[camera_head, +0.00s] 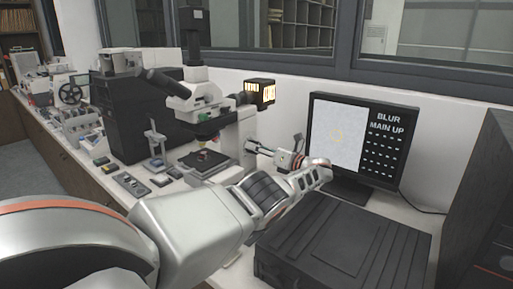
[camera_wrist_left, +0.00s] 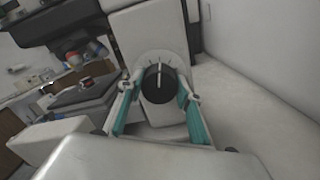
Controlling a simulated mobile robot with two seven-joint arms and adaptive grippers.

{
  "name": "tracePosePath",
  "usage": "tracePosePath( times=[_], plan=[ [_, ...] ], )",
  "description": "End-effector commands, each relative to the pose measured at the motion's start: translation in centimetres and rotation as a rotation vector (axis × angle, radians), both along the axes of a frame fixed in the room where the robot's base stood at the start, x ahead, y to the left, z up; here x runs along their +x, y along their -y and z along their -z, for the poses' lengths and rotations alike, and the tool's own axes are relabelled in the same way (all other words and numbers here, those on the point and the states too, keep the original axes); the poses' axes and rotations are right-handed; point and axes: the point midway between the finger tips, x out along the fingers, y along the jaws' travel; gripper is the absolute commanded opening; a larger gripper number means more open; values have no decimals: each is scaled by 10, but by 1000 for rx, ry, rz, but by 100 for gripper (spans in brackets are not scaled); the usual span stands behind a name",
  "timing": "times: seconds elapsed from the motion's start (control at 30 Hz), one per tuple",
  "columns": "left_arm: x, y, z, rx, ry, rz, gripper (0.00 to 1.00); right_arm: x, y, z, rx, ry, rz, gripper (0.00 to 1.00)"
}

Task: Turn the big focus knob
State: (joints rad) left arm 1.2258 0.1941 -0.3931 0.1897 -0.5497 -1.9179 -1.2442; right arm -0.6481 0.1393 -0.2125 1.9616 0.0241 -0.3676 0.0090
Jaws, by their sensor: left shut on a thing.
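The microscope (camera_head: 222,128) stands on the bench in the middle of the head view. The big focus knob (camera_wrist_left: 158,84) is dark, with a pale line across its face and tick marks on the light body behind it. My left gripper (camera_wrist_left: 160,98) has one teal-padded finger on each side of the knob and is shut on it. In the head view my left gripper (camera_head: 262,148) reaches the right side of the microscope base, and the knob itself is hard to make out there. The monitor (camera_head: 335,134) reads "BLUR MAIN UP" beside a pale, blurred picture. My right gripper is not in view.
A large black case (camera_head: 345,248) lies on the bench below my left arm. A dark cabinet (camera_head: 477,215) stands at the far right. A black box (camera_head: 135,115) and small devices (camera_head: 131,184) stand left of the microscope. A wall rises behind.

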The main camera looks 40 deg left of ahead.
Motion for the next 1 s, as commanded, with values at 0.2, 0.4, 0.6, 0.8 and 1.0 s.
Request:
tracePosePath(
  times=[0.2, 0.4, 0.6, 0.8, 1.0],
  plan=[
    [0, 0, -2, -21, -201, 0, 14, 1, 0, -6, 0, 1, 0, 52],
    [0, 0, -1, -40, -366, -1, 14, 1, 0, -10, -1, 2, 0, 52],
    [1, 0, -1, -53, -491, 0, 14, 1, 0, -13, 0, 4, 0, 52],
    [1, 0, -1, -61, -565, 0, 14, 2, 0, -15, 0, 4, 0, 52],
    [1, 0, 0, -65, -598, 0, 14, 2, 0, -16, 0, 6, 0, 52]
  ],
)
